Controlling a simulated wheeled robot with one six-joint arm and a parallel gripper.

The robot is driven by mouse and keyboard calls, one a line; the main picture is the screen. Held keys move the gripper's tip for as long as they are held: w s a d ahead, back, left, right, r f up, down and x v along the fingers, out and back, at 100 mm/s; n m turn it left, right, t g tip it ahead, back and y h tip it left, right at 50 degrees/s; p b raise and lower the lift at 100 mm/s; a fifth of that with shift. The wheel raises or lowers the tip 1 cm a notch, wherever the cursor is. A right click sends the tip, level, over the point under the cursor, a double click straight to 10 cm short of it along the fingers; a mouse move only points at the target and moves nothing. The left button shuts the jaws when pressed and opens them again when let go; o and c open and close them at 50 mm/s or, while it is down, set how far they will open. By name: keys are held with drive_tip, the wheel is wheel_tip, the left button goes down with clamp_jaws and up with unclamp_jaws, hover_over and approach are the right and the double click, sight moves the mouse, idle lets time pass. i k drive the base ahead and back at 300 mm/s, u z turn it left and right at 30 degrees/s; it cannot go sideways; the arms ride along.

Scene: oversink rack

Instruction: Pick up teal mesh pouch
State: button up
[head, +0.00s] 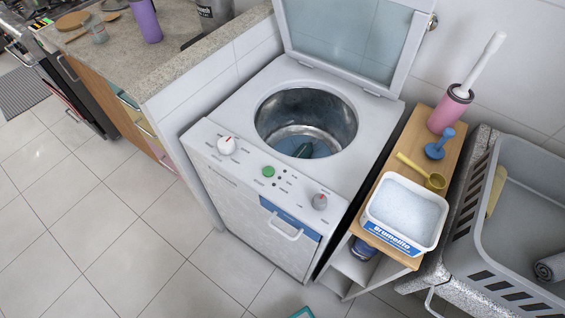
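A small teal-edged thing (303,313) lies at the bottom edge of the head view, low in front of the washing machine. Most of it is cut off by the frame, so I cannot tell whether it is the teal mesh pouch. A dark teal item (303,150) shows inside the metal drum of the open washer, over a bluish patch at the drum's bottom. It is small and shaded, and I cannot make out mesh on it. My gripper is not in view.
The top-loading washer (238,118) has its lid (347,38) raised. At its right, a narrow wooden-topped shelf (418,128) holds a white tub of powder (404,208), a yellow scoop, a blue plunger-like item and a pink brush holder. A grey basket (527,220) stands farther right.

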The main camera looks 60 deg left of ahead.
sight(305, 150)
drive_tip(key=k, duration=1.05)
drive_tip(key=u, duration=1.35)
drive_tip(key=i, duration=1)
drive_tip(key=k, duration=1.15)
drive_tip(key=u, duration=0.8)
drive_tip(key=i, duration=1.4)
drive_tip(key=z, duration=0.5)
